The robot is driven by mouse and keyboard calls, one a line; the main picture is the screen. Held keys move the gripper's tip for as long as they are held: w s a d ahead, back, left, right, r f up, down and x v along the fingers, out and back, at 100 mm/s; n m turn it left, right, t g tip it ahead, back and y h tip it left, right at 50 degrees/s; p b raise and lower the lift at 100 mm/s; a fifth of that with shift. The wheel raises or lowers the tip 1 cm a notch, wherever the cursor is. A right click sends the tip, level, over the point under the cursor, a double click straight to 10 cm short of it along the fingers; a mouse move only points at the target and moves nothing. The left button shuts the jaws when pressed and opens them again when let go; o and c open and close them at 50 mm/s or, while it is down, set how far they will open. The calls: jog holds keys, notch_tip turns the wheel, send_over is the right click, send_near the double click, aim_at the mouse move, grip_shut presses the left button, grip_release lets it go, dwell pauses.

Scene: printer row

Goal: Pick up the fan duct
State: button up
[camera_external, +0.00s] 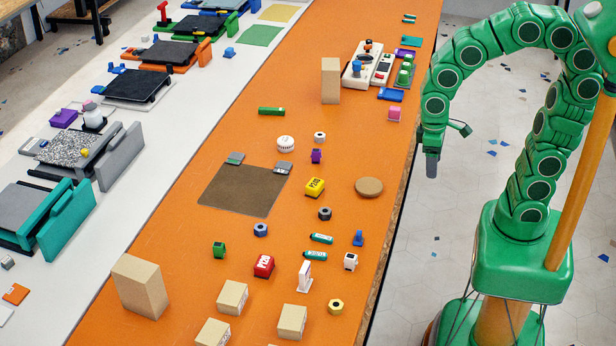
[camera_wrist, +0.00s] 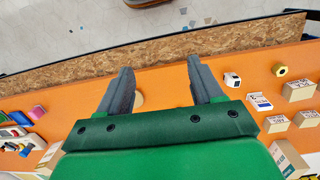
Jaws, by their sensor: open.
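My gripper (camera_external: 432,165) hangs at the right of the orange table in the external view, beyond the table's edge. In the wrist view its two dark grey fingers (camera_wrist: 161,82) are apart, with nothing held between them. I cannot tell for certain which small part is the fan duct. A small blue part (camera_external: 358,238) stands near the table's right edge, and a purple part (camera_external: 316,155) stands farther back; either could be it. Both are apart from my gripper. I cannot make out either one in the wrist view.
The orange table (camera_external: 150,250) holds a round brown disc (camera_external: 369,187), a dark mat (camera_external: 240,192), a yellow block (camera_external: 315,187), a red block (camera_external: 264,266) and several cardboard boxes (camera_external: 140,287). A white control box (camera_external: 368,65) stands at the back. Printers line the white bench (camera_external: 155,140) at left.

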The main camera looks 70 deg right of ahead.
jog(key=w+a+f, duration=0.7)
jog(key=w+a, duration=0.2)
jog(key=w, duration=0.2)
jog(key=t, duration=0.1)
send_over(351, 255)
jog(key=f, duration=0.7)
jog(key=shift+s+d+f, duration=0.1)
jog(key=shift+s+f, duration=0.1)
jog(key=shift+w+f, duration=0.2)
jog(key=shift+f, duration=3.75)
jog(key=c, duration=1.1)
